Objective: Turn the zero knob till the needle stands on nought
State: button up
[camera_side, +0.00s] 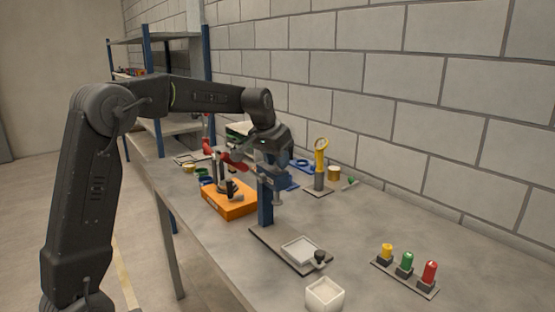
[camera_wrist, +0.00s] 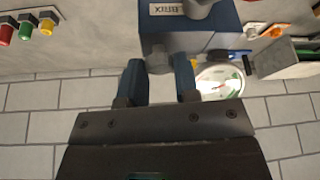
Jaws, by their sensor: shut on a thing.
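A blue instrument (camera_side: 265,205) stands on a dark base plate on the bench in the side view. Its blue body (camera_wrist: 215,18), with a white label, fills the top of the wrist view. A round white dial (camera_wrist: 230,80) with a reddish needle (camera_wrist: 214,87) shows right of my fingers; its marks are too small to read. My gripper (camera_wrist: 160,72) has its two blue fingers on either side of a grey knob (camera_wrist: 158,60) and is shut on it. In the side view my gripper (camera_side: 272,160) is at the instrument's top and hides the knob and dial.
A white tray (camera_side: 300,250) lies on the base plate, with a white cup (camera_side: 324,294) nearby. Yellow, green and red knobs (camera_side: 405,263) sit at the right. An orange box (camera_side: 229,205) stands left of the instrument. A block wall (camera_side: 400,80) runs behind the bench.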

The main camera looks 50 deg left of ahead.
jog(key=shift+m, duration=0.3)
jog(key=o, duration=0.9)
jog(key=a+v, duration=0.1)
jog(key=v, duration=1.2)
jog(key=shift+s+d+r, duration=0.2)
jog(key=shift+d+r, duration=0.2)
